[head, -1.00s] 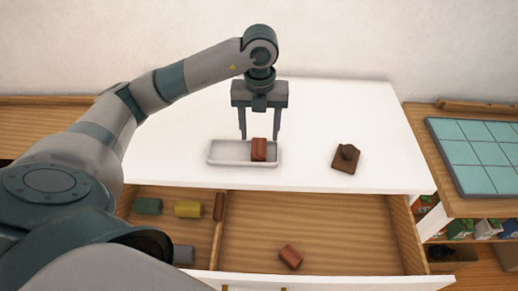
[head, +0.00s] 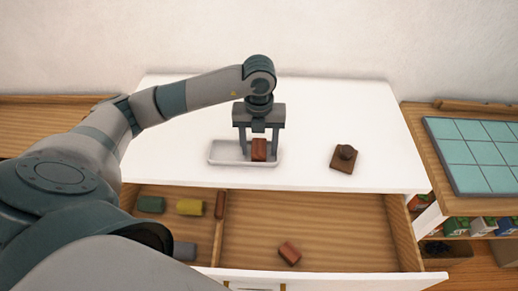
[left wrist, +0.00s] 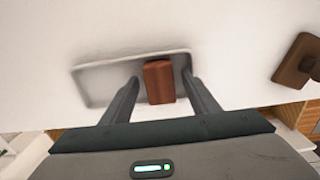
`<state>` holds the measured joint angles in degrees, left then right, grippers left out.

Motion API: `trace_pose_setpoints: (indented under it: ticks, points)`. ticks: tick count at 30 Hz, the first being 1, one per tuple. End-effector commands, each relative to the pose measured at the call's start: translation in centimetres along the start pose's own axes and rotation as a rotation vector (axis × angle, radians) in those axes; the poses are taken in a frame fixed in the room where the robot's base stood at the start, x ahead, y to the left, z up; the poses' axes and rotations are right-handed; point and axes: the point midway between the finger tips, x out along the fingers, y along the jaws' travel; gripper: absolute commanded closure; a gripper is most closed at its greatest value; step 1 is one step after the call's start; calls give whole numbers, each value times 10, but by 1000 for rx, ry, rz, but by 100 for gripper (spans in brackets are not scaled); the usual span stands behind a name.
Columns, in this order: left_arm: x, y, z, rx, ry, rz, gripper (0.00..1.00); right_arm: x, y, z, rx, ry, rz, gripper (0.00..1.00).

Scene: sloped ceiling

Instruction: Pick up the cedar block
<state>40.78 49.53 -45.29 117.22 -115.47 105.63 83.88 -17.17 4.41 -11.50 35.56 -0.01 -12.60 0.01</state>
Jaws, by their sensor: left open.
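A reddish-brown block, the likely cedar block (head: 259,150), stands in the right part of a shallow white tray (head: 225,160) on the white top. It also shows in the left wrist view (left wrist: 159,82). My left gripper (head: 259,147) points down over the tray, open, with one finger on each side of this block. In the left wrist view my left gripper (left wrist: 162,76) shows gaps between the block and both fingers. A similar reddish block (head: 289,253) lies in the open drawer. My right gripper is not in view.
A brown block with a knob (head: 343,158) lies right of the tray. The open drawer (head: 335,225) holds green (head: 151,204), yellow (head: 190,207) and grey (head: 184,251) pieces at left. A teal tiled board (head: 480,155) lies at right. The white top behind the tray is clear.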

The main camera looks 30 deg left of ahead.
Motion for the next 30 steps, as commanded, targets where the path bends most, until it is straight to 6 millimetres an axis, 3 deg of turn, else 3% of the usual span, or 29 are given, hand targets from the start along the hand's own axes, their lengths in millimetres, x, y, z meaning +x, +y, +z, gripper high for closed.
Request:
trace_pose_setpoints:
  ticks: [4,9,22,30]
  points:
    - [0,0,0,0,0,0,48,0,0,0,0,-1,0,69]
    - [0,0,0,0,0,0,88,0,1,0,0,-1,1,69]
    - [-4,0,1,0,-2,-2,90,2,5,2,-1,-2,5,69]
    - [-30,-1,1,1,-4,-4,90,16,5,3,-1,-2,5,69]
